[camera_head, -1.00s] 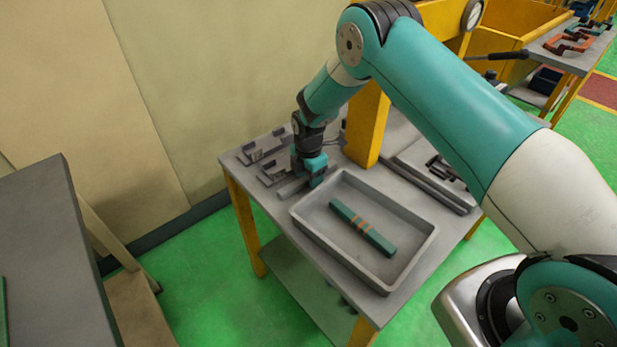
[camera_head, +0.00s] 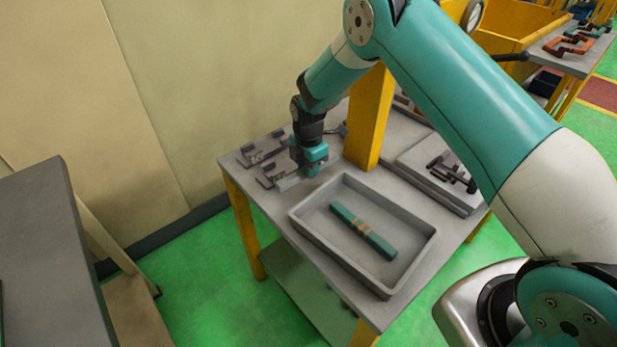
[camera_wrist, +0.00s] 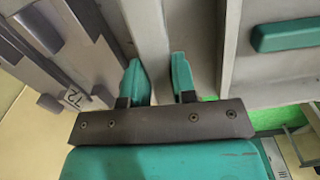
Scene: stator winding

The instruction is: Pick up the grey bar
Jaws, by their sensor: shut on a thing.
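The grey bar (camera_head: 289,183) is a long, plain, pale piece that shows beside my gripper (camera_head: 313,170) near the left side of the table in the head view. In the wrist view the bar (camera_wrist: 148,38) runs up between the two teal fingers of my gripper (camera_wrist: 159,78), which are shut on it. The bar appears a little above the table top. The part of the bar behind the gripper is hidden in the head view.
A grey tray (camera_head: 338,257) with a teal bar banded in orange (camera_head: 377,242) stands just right of my gripper. Dark clamp-like fixtures (camera_head: 268,151) lie on the left. A yellow post (camera_head: 369,120) rises behind. A grey plate with dark parts (camera_head: 432,183) lies at right.

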